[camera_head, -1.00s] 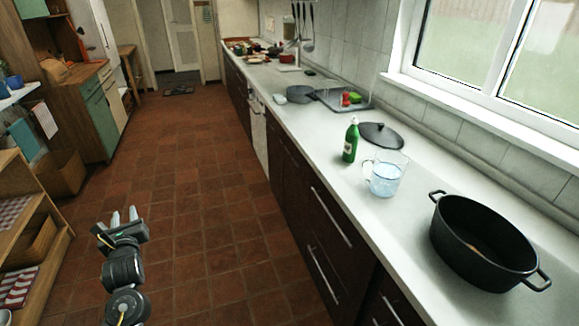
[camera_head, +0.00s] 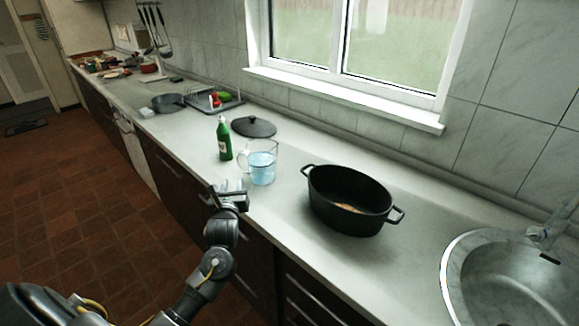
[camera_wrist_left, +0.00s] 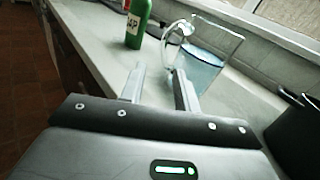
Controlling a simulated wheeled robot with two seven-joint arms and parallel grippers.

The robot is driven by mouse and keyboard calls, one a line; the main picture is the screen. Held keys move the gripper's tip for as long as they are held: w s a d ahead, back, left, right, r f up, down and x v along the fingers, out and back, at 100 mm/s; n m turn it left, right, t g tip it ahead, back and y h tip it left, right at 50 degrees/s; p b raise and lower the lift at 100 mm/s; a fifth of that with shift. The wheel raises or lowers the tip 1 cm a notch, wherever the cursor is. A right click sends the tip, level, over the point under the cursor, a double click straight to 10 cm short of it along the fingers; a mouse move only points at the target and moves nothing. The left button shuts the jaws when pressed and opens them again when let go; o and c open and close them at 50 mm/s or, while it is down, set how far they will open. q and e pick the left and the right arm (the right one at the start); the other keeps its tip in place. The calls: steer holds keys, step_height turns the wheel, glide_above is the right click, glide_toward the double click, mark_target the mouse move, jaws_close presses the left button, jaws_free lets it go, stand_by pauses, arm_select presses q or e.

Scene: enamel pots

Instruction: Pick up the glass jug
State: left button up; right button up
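The glass jug (camera_head: 263,163) stands upright on the counter with bluish liquid in it, its handle facing left. In the left wrist view the jug (camera_wrist_left: 204,62) is just beyond the fingertips, with its handle (camera_wrist_left: 172,45) ahead of the gap between them. My left gripper (camera_head: 229,186) is at the counter's front edge, in front of the jug and apart from it. Its two fingers (camera_wrist_left: 160,72) are spread, with nothing between them. My right gripper is in neither view.
A green bottle (camera_head: 224,139) stands left of the jug; it also shows in the left wrist view (camera_wrist_left: 137,22). A black pot (camera_head: 350,200) is to the right, and a dark lid (camera_head: 254,127) lies behind. A sink (camera_head: 505,280) is at far right.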

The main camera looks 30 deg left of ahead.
mark_target(238, 164)
arm_select(q)
steer(key=x, duration=0.5)
steer(key=shift+w+a, duration=0.1)
steer(key=shift+w, duration=0.25)
steer(key=shift+w+a+r, duration=0.1)
steer(key=shift+r, duration=0.05)
steer(key=p+x, duration=0.1)
steer(key=x, duration=0.4)
steer(key=shift+r, duration=0.15)
jaws_close()
stand_by(1.0)
steer(key=shift+r, duration=0.2)
